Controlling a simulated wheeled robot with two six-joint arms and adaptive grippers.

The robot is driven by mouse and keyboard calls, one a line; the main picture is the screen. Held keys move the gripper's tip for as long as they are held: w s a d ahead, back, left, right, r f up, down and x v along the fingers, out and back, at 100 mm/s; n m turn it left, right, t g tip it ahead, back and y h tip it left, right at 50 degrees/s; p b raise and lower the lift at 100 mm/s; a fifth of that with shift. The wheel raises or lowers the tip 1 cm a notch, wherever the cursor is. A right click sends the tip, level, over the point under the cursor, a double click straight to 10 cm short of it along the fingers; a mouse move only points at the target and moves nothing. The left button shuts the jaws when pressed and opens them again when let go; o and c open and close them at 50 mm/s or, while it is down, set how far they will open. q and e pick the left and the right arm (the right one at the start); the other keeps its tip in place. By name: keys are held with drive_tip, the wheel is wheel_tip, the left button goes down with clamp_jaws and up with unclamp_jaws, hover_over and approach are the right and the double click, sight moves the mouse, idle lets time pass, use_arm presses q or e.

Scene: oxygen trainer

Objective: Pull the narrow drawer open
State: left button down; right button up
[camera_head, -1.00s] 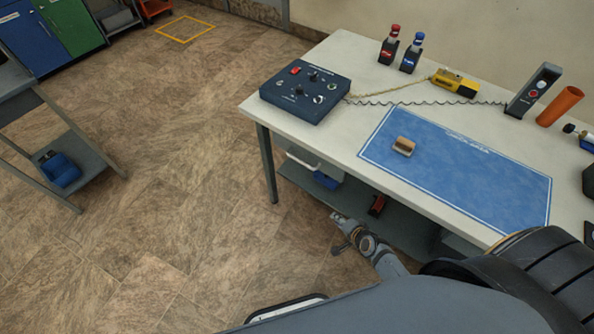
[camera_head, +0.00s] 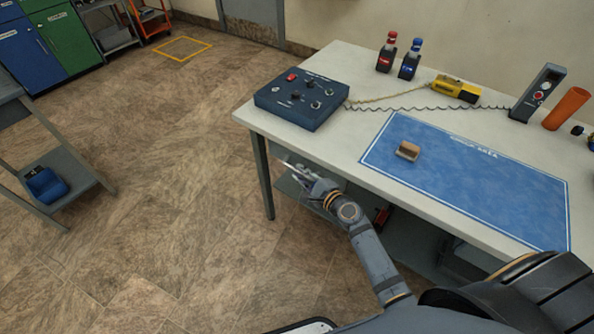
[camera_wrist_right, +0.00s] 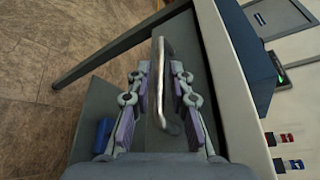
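The narrow drawer's grey front (camera_wrist_right: 187,42) is under the table's edge, with a pale metal bar handle (camera_wrist_right: 159,75). My right gripper (camera_wrist_right: 158,85) is open in the right wrist view, one finger on each side of the handle. Gaps show between the bar and the finger pads, so it is not gripped. In the head view my right gripper (camera_head: 300,172) is under the table's front edge near its left corner, hiding most of the drawer front. My left gripper is not in view.
The table (camera_head: 345,150) carries a control box (camera_head: 300,100), a blue mat (camera_head: 480,190) with a tan block (camera_head: 408,151), and two small bottles. A table leg (camera_head: 262,175) stands left of my gripper. The floor (camera_head: 170,190) in front is clear.

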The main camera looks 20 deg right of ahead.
drive_tip(key=shift+x, duration=1.35)
clamp_jaws()
